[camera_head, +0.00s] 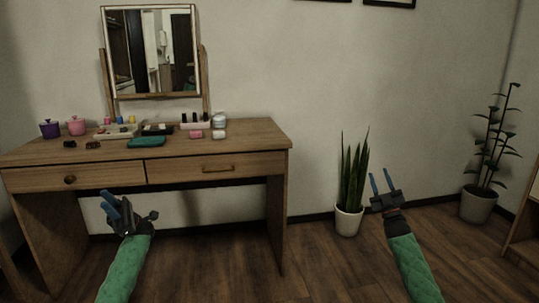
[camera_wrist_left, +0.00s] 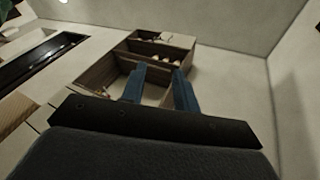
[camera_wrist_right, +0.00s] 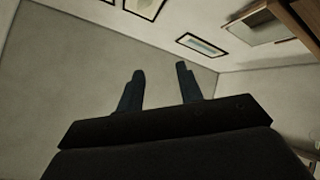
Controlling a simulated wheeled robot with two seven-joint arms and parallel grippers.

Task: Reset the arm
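My left gripper (camera_head: 112,208) is raised in front of the wooden dressing table, below the level of its drawers in the head view. In the left wrist view its two blue fingers (camera_wrist_left: 160,85) stand apart with nothing between them. My right gripper (camera_head: 380,182) is raised in front of the wall, to the right of the dressing table. In the right wrist view its two blue fingers (camera_wrist_right: 160,82) are apart and empty. Both green-sleeved forearms come in from the bottom of the head view.
The wooden dressing table (camera_head: 225,146) carries a mirror (camera_head: 152,52), a purple pot (camera_head: 50,128), a pink pot (camera_head: 77,126), a teal item (camera_head: 146,142) and several small things. A potted snake plant (camera_head: 348,220) and a taller potted plant (camera_head: 478,205) stand on the floor at right.

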